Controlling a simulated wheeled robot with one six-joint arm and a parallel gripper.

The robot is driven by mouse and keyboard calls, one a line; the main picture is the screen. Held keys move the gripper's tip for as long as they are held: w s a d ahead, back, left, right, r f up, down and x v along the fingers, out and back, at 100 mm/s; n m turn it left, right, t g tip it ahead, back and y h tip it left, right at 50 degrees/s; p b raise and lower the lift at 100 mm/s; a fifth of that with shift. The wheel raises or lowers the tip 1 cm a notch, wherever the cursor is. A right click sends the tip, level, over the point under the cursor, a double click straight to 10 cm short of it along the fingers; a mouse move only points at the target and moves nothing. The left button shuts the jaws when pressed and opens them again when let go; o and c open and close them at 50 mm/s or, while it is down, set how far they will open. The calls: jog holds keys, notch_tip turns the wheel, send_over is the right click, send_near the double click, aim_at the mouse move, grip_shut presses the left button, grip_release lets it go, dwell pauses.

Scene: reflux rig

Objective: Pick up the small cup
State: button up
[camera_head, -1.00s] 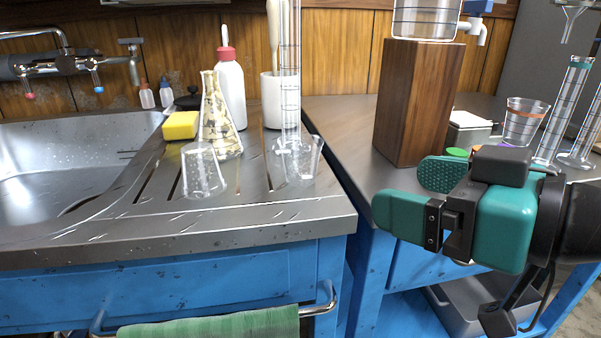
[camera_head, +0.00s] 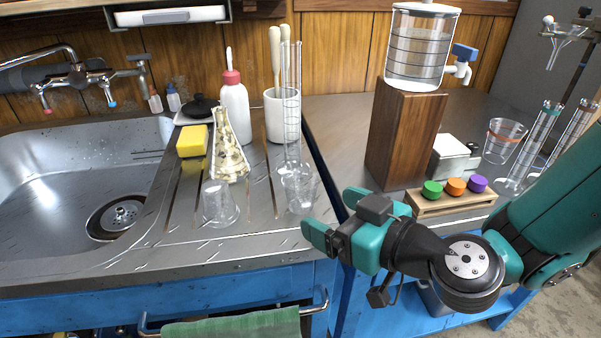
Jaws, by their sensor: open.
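Two small clear cups stand on the ribbed steel drainboard. The left cup (camera_head: 219,204) looks upside down, with its wider end at the bottom. The right cup (camera_head: 300,190) is wider at the top and stands in front of the tall measuring cylinder (camera_head: 291,105). A third clear cup with an orange band (camera_head: 503,141) is on the right bench. I cannot tell which one is meant by the small cup. My gripper (camera_head: 334,216) is open and empty, just right of the right cup and nearer the counter's front edge, its fingers pointing left.
A patterned flask (camera_head: 229,155), a red-capped bottle (camera_head: 234,107) and a yellow sponge (camera_head: 192,141) stand behind the cups. The sink (camera_head: 60,190) lies left. A wooden block (camera_head: 402,140) bearing a water container (camera_head: 420,48) and a rack of coloured caps (camera_head: 451,202) are right.

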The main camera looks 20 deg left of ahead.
aim_at(312, 202)
jog(key=shift+p+x, duration=0.4)
jog(key=shift+x, duration=0.8)
jog(key=p+x, duration=0.1)
jog(key=x, duration=0.1)
jog(key=p+x, duration=0.1)
jog(key=x, duration=0.1)
jog(key=shift+w+f, duration=0.1)
jog(key=shift+w, duration=0.3)
jog(key=shift+w+a+f, duration=0.2)
jog(key=shift+a, duration=0.1)
jog(key=c, duration=1)
